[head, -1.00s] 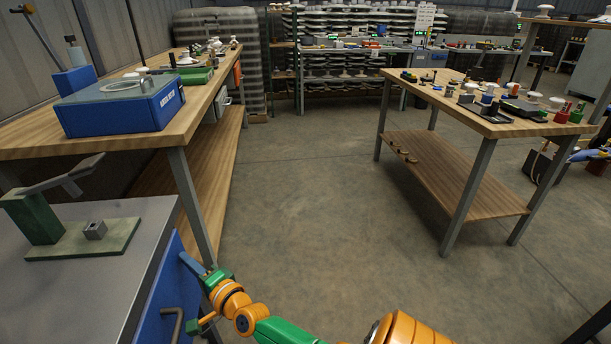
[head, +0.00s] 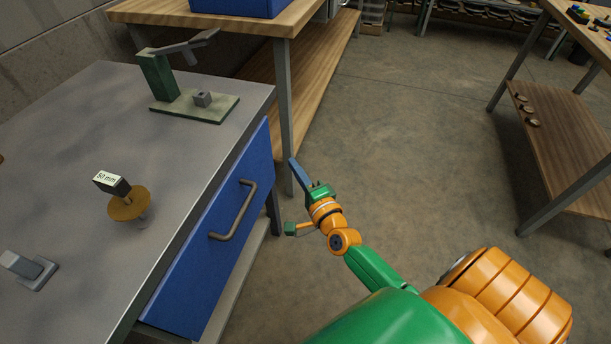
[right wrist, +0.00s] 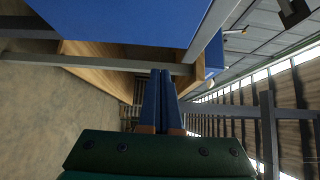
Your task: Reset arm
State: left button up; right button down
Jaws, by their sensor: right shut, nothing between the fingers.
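My right arm reaches up from the bottom right in the head view. Its gripper (head: 296,175) is beside the blue cabinet front (head: 215,245), over the floor and apart from the drawer handle. In the right wrist view the two blue fingers (right wrist: 164,100) lie together, with nothing between them. My left gripper does not show.
The grey cabinet top (head: 175,165) holds a green press (head: 160,78), an orange disc (head: 129,204) with a "50 mm" block (head: 111,183), and a small metal piece (head: 30,268). A wooden workbench (head: 262,15) stands behind. A table shelf (head: 560,150) is at right; floor between is clear.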

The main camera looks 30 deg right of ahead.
jog(key=s+a+f+n+g+y, duration=0.1)
jog(key=s+a+f+n+g, duration=0.2)
jog(key=s+f+n+g, duration=0.8)
jog(key=s+a+f+n+g+y, duration=0.15)
jog(key=s+f+n, duration=0.35)
jog(key=s+f, duration=1.35)
jog(key=s+f+n+g+h, duration=0.1)
jog(key=s+f+n+g, duration=0.35)
jog(key=s, duration=0.25)
notch_tip(320, 180, up, 14)
jog(key=s+p, duration=0.2)
jog(key=p, duration=1.3)
jog(key=shift+a+f+n, duration=0.15)
jog(key=shift+f+n, duration=0.05)
jog(key=shift+n, duration=0.15)
